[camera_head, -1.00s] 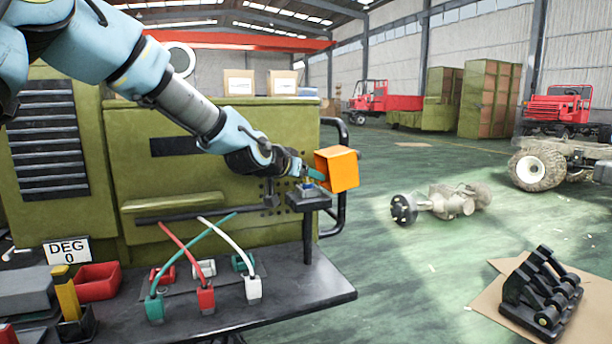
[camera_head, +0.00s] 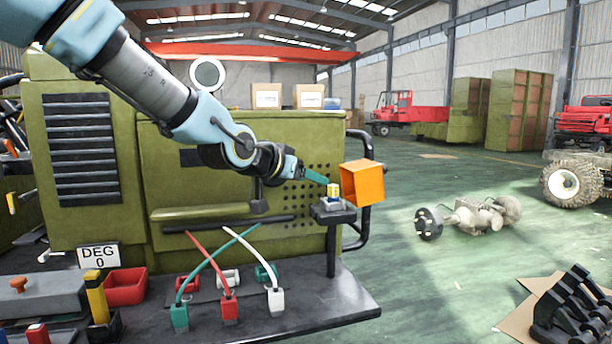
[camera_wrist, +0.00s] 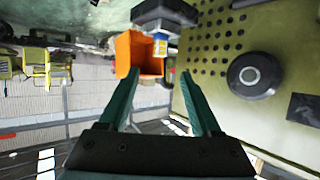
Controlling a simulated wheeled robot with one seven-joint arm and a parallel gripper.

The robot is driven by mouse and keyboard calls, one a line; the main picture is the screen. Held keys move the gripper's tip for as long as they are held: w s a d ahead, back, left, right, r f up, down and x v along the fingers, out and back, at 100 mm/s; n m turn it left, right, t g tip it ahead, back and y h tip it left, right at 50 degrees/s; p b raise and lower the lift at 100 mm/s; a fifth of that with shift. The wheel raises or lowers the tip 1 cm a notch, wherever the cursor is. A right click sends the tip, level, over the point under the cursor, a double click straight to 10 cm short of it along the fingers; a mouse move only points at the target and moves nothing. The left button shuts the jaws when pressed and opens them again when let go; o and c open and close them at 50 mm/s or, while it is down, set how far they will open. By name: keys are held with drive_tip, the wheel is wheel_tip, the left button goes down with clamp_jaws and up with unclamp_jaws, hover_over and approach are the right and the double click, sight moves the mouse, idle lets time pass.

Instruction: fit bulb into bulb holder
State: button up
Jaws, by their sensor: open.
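A small piece with a yellow top and a white and blue lower part (camera_head: 333,192) stands upright on a small black stand (camera_head: 335,214). It looks like the bulb in its holder, but it is too small to tell how far it is seated. My gripper (camera_head: 322,180) is just left of its top, with teal fingers. In the wrist view my gripper (camera_wrist: 159,82) has its fingers apart and nothing between them. There the yellow, white and blue piece (camera_wrist: 160,46) is beyond the fingertips, apart from them, below the inverted stand (camera_wrist: 165,14).
An open orange box (camera_head: 364,183) is just right of the stand. Behind is a green cabinet (camera_head: 225,150) with a black handle. The dark bench (camera_head: 330,300) carries red, green and white plugs with cables (camera_head: 230,305) and a red bin (camera_head: 125,288).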

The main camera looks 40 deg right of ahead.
drive_tip(key=shift+s+a+r, duration=0.1)
drive_tip(key=shift+a, duration=0.15)
drive_tip(key=w+a+f+n+t+y, duration=0.1)
drive_tip(key=w+a+f+n+y, duration=0.15)
drive_tip(key=a+f, duration=0.4)
drive_tip(key=w+a+f+n+y, duration=0.2)
drive_tip(key=w+a+f+y, duration=0.15)
drive_tip(key=a, duration=0.55)
drive_tip(key=w+a+f+n+t+y, duration=0.1)
drive_tip(key=w+a+f+n+y, duration=0.15)
drive_tip(key=a+f, duration=0.4)
drive_tip(key=s+a+n+g+y+p, duration=0.1)
drive_tip(key=s+a+n+g+y, duration=0.1)
drive_tip(key=a, duration=1.1)
drive_tip(key=s+a+n+g+y+p, duration=0.2)
drive_tip(key=s+a+n, duration=0.2)
drive_tip(key=a, duration=0.9)
drive_tip(key=shift+s+a+n+p, duration=0.2)
drive_tip(key=shift+s+n+p, duration=0.1)
drive_tip(key=shift+s, duration=0.6)
